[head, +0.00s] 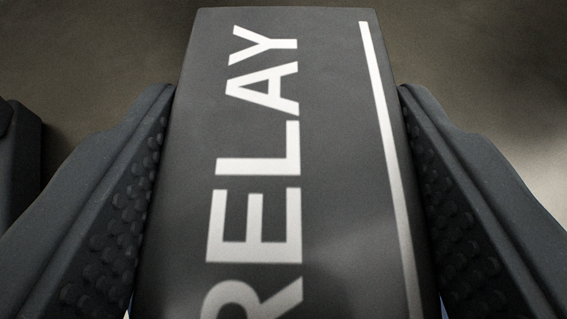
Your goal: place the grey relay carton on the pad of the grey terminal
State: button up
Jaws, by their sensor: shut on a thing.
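The grey relay carton (335,150) fills the middle of the head view. Its dark grey face carries the white word RELAY, running up the picture, and a white stripe along its right side. My gripper (288,95) is shut on the carton, with one studded finger pressed against each side. The carton's near end runs out of the bottom of the picture. The grey terminal and its pad are not in view.
Behind the carton is a plain, blurred brownish surface (95,45), brighter at the right. A dark block-like shape (20,160) stands at the left edge; I cannot tell what it is.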

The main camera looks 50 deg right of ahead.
jog(key=shift+f, duration=0.4)
jog(key=shift+r, duration=0.1)
jog(key=o, duration=1.1)
jog(key=shift+c, duration=0.2)
jog(key=shift+s+a+r, duration=0.25)
jog(key=shift+a+r, duration=0.05)
jog(key=p+v, duration=0.1)
jog(key=v, duration=1)
jog(key=shift+p, duration=0.3)
